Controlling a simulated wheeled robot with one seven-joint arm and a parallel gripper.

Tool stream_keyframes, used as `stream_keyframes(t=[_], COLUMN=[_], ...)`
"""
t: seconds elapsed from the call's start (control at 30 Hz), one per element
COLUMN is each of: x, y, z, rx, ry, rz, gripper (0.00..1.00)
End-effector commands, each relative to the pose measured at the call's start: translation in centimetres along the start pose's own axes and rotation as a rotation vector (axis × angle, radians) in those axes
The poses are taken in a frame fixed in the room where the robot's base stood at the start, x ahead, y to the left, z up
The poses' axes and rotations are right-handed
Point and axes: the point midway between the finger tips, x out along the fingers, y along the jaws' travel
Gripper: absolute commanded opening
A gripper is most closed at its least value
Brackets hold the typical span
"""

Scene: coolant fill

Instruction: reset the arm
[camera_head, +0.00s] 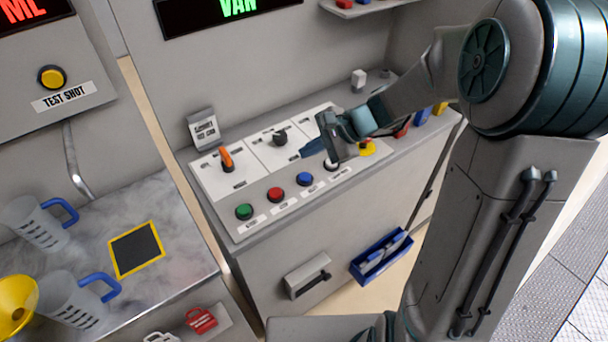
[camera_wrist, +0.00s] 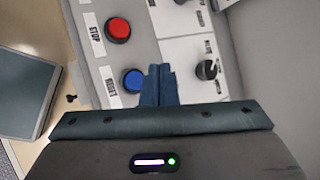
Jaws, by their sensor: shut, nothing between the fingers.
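My gripper (camera_head: 312,147) is over the control panel (camera_head: 222,181), above its right half, with its blue fingers pointing left. In the wrist view my gripper (camera_wrist: 159,72) is shut and empty, with the fingertips together. A blue button (camera_wrist: 134,80) and a red button (camera_wrist: 118,29) lie to the left of the fingers, and a black knob (camera_wrist: 207,69) lies to the right. I cannot tell from these views how high the fingers are above the panel. My forearm hides part of the panel's right side.
The panel also has a green button (camera_head: 244,212), an orange-handled switch (camera_head: 227,158) and a yellow button (camera_head: 367,148). A small sign (camera_head: 203,129) stands at its back left. Jugs (camera_head: 70,300) and a yellow funnel (camera_head: 15,305) stand on the left counter (camera_head: 185,255). A blue bin (camera_head: 381,257) hangs below.

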Motion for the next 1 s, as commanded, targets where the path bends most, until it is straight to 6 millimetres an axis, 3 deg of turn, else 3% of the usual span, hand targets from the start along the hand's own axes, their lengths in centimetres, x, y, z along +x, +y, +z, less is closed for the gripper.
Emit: stream_keyframes(t=[0.33,0.47,0.7,1.0], x=[-0.1,-0.9,-5.1,-11.7], y=[0.1,1.0,5.8,12.4], z=[0.1,0.9,3.8,5.5], rx=[-0.005,-0.077,-0.417,-0.84], ry=[0.002,0.027,0.154,0.329], rz=[0.003,0.04,0.229,0.492], gripper=[0.0,0.0,0.0,0.0])
